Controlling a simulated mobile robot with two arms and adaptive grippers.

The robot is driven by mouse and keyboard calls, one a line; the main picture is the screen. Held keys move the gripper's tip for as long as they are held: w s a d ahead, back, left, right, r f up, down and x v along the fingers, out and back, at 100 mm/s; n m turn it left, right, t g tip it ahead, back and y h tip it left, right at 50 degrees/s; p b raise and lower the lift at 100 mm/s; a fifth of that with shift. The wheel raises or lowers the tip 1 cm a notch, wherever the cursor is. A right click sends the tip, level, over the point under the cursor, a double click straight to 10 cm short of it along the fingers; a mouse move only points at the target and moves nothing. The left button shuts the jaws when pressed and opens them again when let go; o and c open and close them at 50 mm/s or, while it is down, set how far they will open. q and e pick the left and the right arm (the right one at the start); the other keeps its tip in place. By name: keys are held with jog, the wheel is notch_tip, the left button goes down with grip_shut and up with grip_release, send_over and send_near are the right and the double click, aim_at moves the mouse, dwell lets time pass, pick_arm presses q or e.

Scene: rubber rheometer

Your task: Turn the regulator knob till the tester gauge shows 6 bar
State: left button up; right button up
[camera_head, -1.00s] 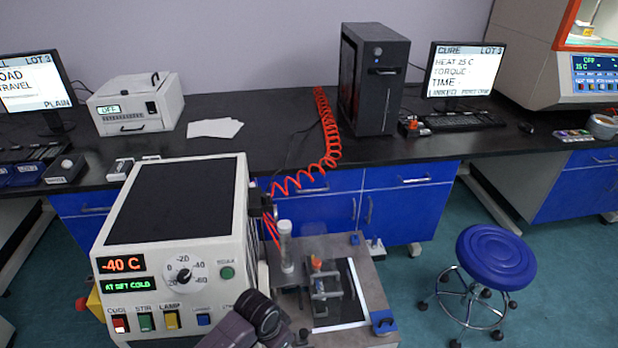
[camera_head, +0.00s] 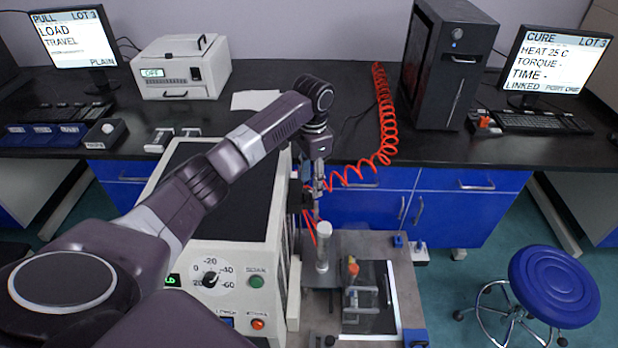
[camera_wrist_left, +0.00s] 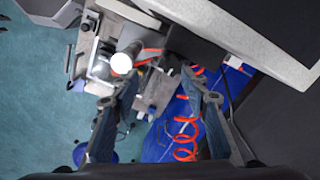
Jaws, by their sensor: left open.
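I cannot make out a regulator knob or a gauge marked in bar for certain. The white tester (camera_head: 235,215) carries a dial knob (camera_head: 210,280) with a scale marked 0 to -60, partly behind my arm. A dark fitting with red hoses (camera_head: 312,232) sits at its right side, partly hidden by my left gripper (camera_head: 317,188). My left gripper points down there, empty. In the left wrist view its fingers (camera_wrist_left: 160,82) are spread apart, with a white round cap (camera_wrist_left: 122,63) beyond the left finger. The upright white cylinder (camera_head: 324,248) stands just below it. My right gripper is not in view.
A red coiled hose (camera_head: 385,110) runs down from the bench near the black tower (camera_head: 450,65). A clear guarded fixture (camera_head: 365,300) stands on the grey plate. A blue stool (camera_head: 553,285) stands at the right on open floor. My left arm crosses above the tester.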

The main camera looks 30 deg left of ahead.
aim_at(308, 191)
pick_arm(q)
jog(key=shift+w+a+r, duration=0.3)
jog(key=shift+a+r, duration=0.25)
jog(key=shift+w+a+r, duration=0.25)
jog(key=shift+a+r, duration=0.25)
jog(key=shift+r, duration=0.05)
jog(key=shift+f, duration=0.15)
notch_tip(308, 191, down, 6)
jog(key=shift+p, duration=0.6)
jog(key=shift+d+f, duration=0.1)
jog(key=shift+f, duration=0.45)
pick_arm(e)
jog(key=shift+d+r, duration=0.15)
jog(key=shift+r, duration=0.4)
pick_arm(q)
jog(key=shift+c, duration=0.3)
grip_shut()
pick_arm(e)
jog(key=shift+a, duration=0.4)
